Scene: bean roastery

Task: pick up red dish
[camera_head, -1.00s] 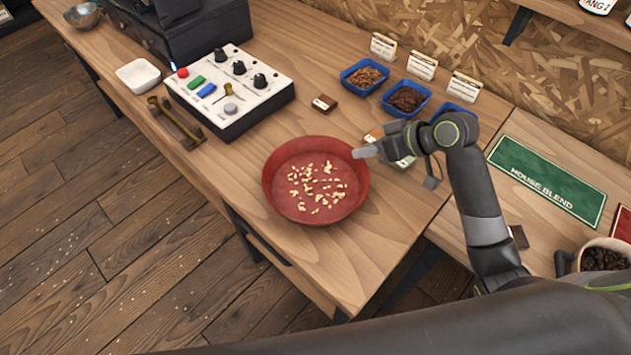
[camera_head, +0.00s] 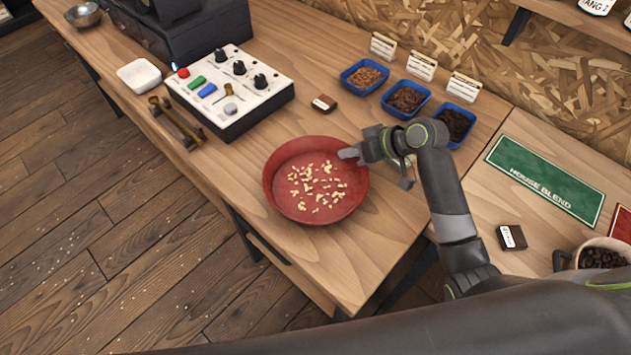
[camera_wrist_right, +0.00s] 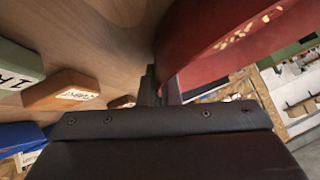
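The red dish (camera_head: 282,198) sits flat near the front edge of the wooden counter in the head view, with several pale beans (camera_head: 322,178) in it. My right gripper (camera_head: 349,153) is at its right rim. In the right wrist view the red dish (camera_wrist_right: 200,55) fills the upper right. There the two fingers of my right gripper (camera_wrist_right: 160,88) are close together, with the dish's wall between them. The exact contact is partly hidden. My left gripper is in neither view.
A white control box (camera_head: 230,100) stands left of the dish, a small labelled block (camera_head: 324,103) behind it. Blue trays (camera_head: 405,113) of beans line the back right. A green House Blend mat (camera_head: 545,180) lies right. The counter in front of the dish is clear.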

